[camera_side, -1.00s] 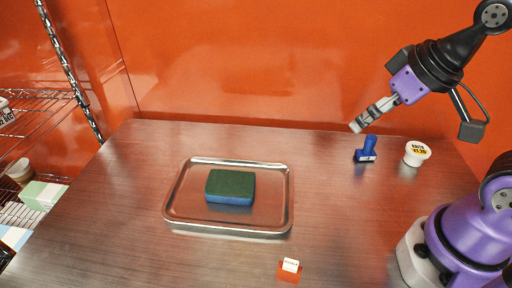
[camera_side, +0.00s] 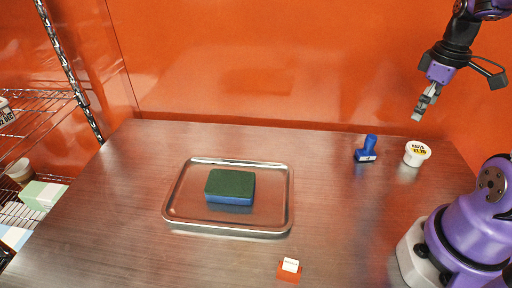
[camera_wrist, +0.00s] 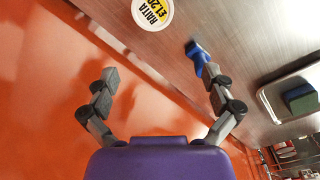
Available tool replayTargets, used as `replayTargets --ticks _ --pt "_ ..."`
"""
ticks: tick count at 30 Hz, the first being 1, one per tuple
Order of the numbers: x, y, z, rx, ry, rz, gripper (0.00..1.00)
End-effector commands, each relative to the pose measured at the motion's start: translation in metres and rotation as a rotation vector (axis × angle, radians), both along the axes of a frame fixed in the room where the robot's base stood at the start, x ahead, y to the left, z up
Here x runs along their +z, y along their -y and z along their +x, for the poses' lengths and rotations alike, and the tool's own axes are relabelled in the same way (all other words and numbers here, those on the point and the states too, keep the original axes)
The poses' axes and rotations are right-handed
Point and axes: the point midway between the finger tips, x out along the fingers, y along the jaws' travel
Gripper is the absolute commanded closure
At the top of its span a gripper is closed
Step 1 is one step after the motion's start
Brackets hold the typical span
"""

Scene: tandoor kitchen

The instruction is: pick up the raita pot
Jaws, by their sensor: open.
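The raita pot (camera_side: 417,153) is a small white tub with a yellow and black label on its lid. It stands upright at the right rear of the metal table. In the wrist view the pot (camera_wrist: 152,12) shows at the top edge, partly cut off, beyond the fingertips and between their lines. My gripper (camera_side: 419,116) hangs above the pot, clear of it. In the wrist view my gripper (camera_wrist: 158,76) has its two fingers wide apart with nothing between them.
A blue stamp (camera_side: 367,149) stands just left of the pot. A steel tray (camera_side: 180,213) with a green and blue sponge (camera_side: 230,187) lies mid-table. A small orange block with a white label (camera_side: 289,270) is at the front. The orange wall (camera_side: 250,70) rises behind the table.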

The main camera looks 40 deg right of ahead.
Motion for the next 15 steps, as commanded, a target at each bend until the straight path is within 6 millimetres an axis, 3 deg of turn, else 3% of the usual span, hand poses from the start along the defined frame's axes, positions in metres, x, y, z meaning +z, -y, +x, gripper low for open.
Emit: replayTargets --ticks 4,9,15 --pt "-0.015 0.020 -0.014 0.007 -0.033 0.035 0.03" --pt "-0.044 0.020 -0.016 0.013 -0.037 0.041 0.03" --pt "-0.064 0.019 -0.016 0.012 -0.033 0.037 0.03"
